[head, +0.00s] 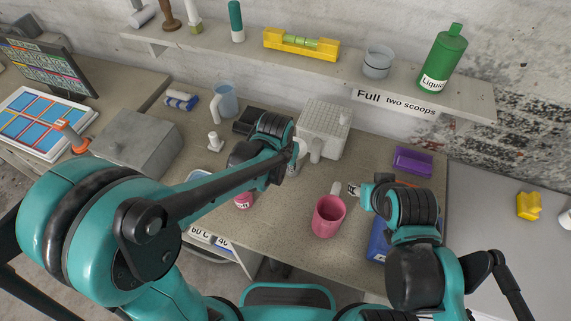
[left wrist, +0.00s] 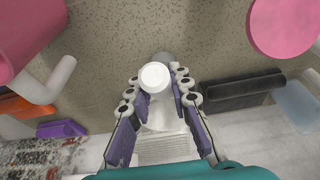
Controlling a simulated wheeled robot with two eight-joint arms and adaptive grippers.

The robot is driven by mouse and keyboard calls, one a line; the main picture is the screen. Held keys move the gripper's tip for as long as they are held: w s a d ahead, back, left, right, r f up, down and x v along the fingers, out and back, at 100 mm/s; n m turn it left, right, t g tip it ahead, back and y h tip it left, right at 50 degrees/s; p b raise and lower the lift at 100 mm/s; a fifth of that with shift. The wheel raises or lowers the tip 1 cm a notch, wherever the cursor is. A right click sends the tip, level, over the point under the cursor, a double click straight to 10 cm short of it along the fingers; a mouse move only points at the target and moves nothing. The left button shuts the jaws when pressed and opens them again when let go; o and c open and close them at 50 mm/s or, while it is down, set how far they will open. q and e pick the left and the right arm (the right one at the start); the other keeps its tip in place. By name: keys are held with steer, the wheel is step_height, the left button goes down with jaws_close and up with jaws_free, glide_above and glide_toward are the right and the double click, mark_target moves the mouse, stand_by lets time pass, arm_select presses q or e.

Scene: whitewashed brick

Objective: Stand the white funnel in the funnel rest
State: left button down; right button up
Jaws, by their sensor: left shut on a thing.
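My left gripper (head: 293,158) is shut on a white piece with a round end, which I take to be the white funnel (left wrist: 155,77). In the left wrist view it sits between the two fingertips of the left gripper (left wrist: 157,88), and a grey round shape shows just beyond it. In the head view the gripper and arm mostly hide it. A small white stemmed piece (head: 215,142) stands on the table to the left; I cannot tell whether it is the funnel rest. My right gripper (head: 353,189) is beside the pink mug; its jaw gap is too small to read.
The pink mug (head: 328,216) stands right of the left gripper, its pale handle towards the back. A white gridded block (head: 325,125) is close behind. A pink-lidded jar (head: 243,201), a dark block (head: 247,120) and a clear jug (head: 226,101) are to the left. A purple tray (head: 412,162) lies right.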

mark_target(282, 167)
arm_select(q)
steer(key=shift+f, duration=0.25)
steer(key=shift+f+b, duration=2.5)
steer(key=shift+f, duration=0.15)
steer(key=c, duration=1.3)
jaws_free()
steer(key=v, duration=1.2)
